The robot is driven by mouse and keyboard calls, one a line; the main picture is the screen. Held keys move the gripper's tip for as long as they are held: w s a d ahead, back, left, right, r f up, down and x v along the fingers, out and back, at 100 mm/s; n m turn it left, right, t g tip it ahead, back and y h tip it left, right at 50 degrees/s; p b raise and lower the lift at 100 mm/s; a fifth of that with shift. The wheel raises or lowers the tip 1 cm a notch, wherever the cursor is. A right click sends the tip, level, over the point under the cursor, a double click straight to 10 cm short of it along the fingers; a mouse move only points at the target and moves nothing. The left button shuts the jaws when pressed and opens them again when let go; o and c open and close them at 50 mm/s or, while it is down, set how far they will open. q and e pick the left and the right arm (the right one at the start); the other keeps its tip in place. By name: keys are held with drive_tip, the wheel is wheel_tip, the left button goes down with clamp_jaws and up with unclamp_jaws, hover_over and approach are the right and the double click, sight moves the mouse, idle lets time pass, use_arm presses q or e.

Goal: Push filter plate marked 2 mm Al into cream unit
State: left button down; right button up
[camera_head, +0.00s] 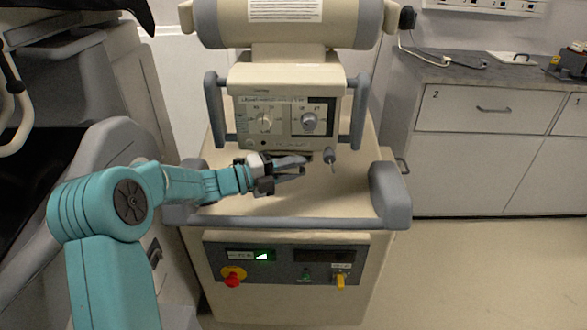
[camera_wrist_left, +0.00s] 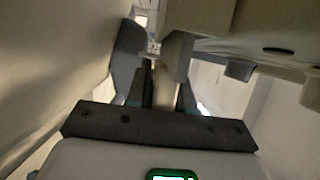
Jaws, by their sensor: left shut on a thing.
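The cream unit (camera_head: 284,110) is a box with two dials on its front, mounted above the cart top. My left gripper (camera_head: 304,166) is just below its lower front edge, fingers pointing right. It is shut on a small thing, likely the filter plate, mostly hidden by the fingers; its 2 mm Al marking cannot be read. In the left wrist view, a narrow pale strip (camera_wrist_left: 163,90) shows between the dark fingers. I cannot tell how far the plate sits in the unit. My right gripper is not in view.
Grey handles (camera_head: 357,110) flank the unit, and a small grey knob (camera_head: 329,156) hangs near the gripper. A grey rail (camera_head: 300,223) crosses the cart front, above a panel with a red button (camera_head: 232,281). A counter (camera_head: 480,75) stands at right; the floor before it is clear.

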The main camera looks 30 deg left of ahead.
use_arm(q)
drive_tip(key=shift+w+a, duration=0.15)
drive_tip(key=shift+w, duration=0.15)
drive_tip(key=c, duration=0.9)
unclamp_jaws()
